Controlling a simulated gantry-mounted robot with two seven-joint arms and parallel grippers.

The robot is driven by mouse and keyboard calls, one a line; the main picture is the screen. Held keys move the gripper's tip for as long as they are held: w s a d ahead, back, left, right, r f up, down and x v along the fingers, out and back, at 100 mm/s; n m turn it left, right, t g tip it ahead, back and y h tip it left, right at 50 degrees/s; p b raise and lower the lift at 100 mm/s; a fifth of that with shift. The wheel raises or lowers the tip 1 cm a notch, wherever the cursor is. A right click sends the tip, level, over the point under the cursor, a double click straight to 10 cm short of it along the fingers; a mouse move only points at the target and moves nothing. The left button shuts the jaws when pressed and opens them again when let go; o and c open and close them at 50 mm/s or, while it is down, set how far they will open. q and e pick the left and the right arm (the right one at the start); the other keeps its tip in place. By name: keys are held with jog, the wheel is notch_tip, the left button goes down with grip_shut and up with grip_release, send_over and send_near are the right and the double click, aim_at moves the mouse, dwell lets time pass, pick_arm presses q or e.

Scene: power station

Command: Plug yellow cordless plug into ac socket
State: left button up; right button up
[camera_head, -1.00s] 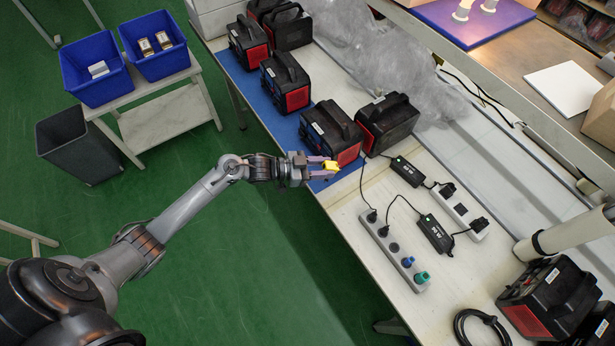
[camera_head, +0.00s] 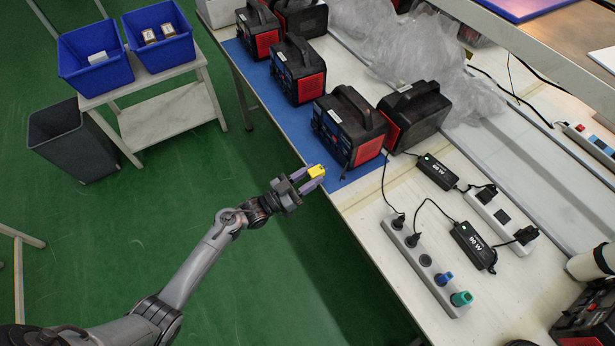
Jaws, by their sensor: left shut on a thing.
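The yellow cordless plug (camera_head: 317,172) is a small yellow block held between the fingers of my left gripper (camera_head: 312,178). The gripper is shut on it, just off the table's left edge and in front of the nearest power station (camera_head: 347,127). The power station is a black box with a red end panel and a dark front facing left. Its sockets are too small to make out. A grey power strip (camera_head: 425,264) lies to the right of the gripper, with black plugs, a blue plug and a teal plug in it. My right gripper is not in view.
More black and red power stations (camera_head: 293,70) stand along the blue mat (camera_head: 247,66). Another (camera_head: 414,114) stands close on the right. Adapters (camera_head: 473,246) and cables lie on the white table (camera_head: 385,290). Blue bins (camera_head: 94,64) stand on a cart at left.

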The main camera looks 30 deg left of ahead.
aim_at(324, 170)
pick_arm(q)
jog(key=shift+w+d+f+b, duration=0.1)
jog(key=shift+w+d+b, duration=0.35)
jog(key=shift+w, duration=0.25)
jog(key=shift+w+d+r+b, duration=0.1)
jog(key=shift+w+d+b, duration=0.35)
jog(key=shift+w, duration=0.2)
jog(key=shift+w+d+f+b, duration=0.1)
jog(key=shift+w+d+b, duration=0.35)
jog(key=shift+w, duration=0.35)
jog(key=shift+d, duration=0.1)
jog(key=shift+w+d, duration=0.15)
jog(key=shift+w, duration=0.2)
jog(key=shift+w+d, duration=0.25)
jog(key=shift+w, duration=0.15)
dwell(0.8)
jog(key=o, duration=1.1)
jog(key=shift+o, duration=0.2)
jog(key=shift+s, duration=0.1)
